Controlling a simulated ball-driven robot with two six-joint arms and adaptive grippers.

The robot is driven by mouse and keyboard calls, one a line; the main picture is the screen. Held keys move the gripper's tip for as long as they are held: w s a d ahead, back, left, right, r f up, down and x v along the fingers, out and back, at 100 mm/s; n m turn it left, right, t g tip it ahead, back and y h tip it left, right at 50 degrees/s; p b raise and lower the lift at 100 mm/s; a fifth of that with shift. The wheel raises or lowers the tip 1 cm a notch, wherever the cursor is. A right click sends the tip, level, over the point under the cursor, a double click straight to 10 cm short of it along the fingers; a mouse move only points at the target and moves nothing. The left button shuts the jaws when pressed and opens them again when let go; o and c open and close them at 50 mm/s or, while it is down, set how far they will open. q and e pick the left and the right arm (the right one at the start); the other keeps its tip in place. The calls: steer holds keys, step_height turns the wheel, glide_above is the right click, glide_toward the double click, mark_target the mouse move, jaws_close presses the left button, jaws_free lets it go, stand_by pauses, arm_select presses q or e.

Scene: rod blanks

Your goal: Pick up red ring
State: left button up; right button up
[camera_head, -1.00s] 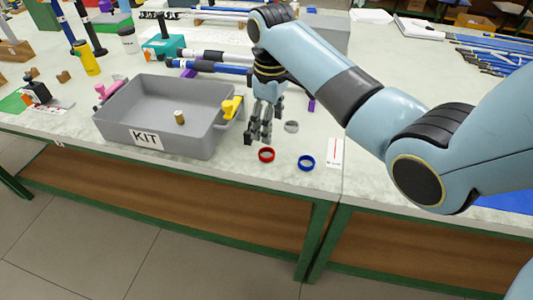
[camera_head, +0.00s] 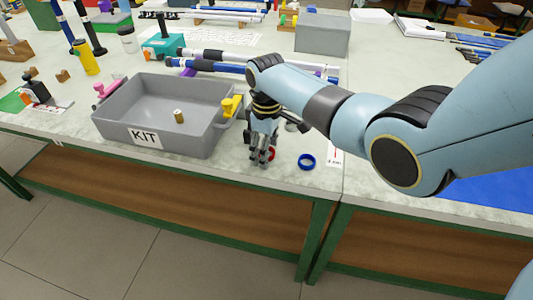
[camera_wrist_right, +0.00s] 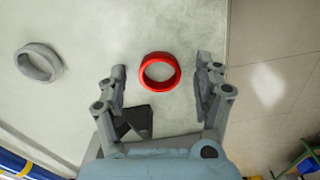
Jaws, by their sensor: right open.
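The red ring (camera_wrist_right: 159,71) lies flat on the pale worktop near its front edge. In the wrist view it sits just ahead of my fingertips, roughly between their lines. In the head view the red ring (camera_head: 271,154) is mostly hidden behind my right gripper (camera_head: 262,158). That gripper is open and empty, pointing down over the ring; it also shows in the right wrist view (camera_wrist_right: 160,80), with one finger on each side. I cannot tell its exact height above the worktop. My left gripper is not in view.
A blue ring (camera_head: 307,162) lies right of the gripper. A grey ring (camera_wrist_right: 39,63) lies to the left in the wrist view. The grey KIT tray (camera_head: 185,147), with a small tan piece (camera_head: 178,116) inside, stands close left. A yellow piece (camera_head: 231,106) is at its rim.

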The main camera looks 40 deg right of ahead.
steer(key=shift+c, duration=0.3)
steer(key=c, duration=0.9)
steer(key=shift+r, duration=0.1)
steer(key=shift+c, duration=0.2)
